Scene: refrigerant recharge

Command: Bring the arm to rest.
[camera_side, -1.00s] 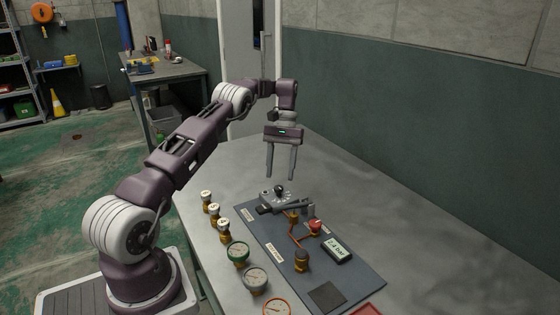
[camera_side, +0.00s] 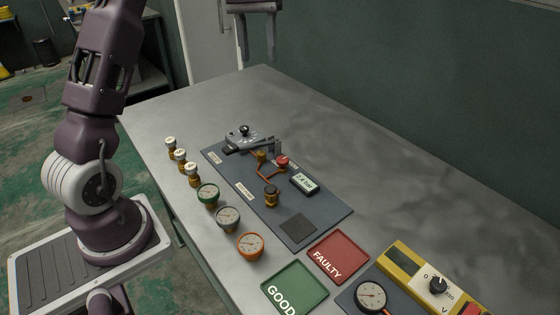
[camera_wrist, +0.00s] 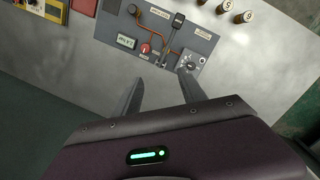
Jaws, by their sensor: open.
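My gripper (camera_side: 258,42) is at the top of the side view, above the far part of the table, with its two fingers apart and nothing between them. In the wrist view my gripper (camera_wrist: 160,90) is also open and empty. Beneath it lies the dark blue panel (camera_side: 325,218), clear of the fingers. The panel holds a grey dial unit (camera_side: 240,137), copper piping, a red knob (camera_side: 282,161), a brass fitting (camera_side: 271,196) and a small digital display (camera_side: 304,183). The display also shows in the wrist view (camera_wrist: 126,41).
A green GOOD tray (camera_side: 296,285), red FAULTY tray (camera_side: 338,257) and yellow meter (camera_side: 425,275) are nearer. The table's right side is clear.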

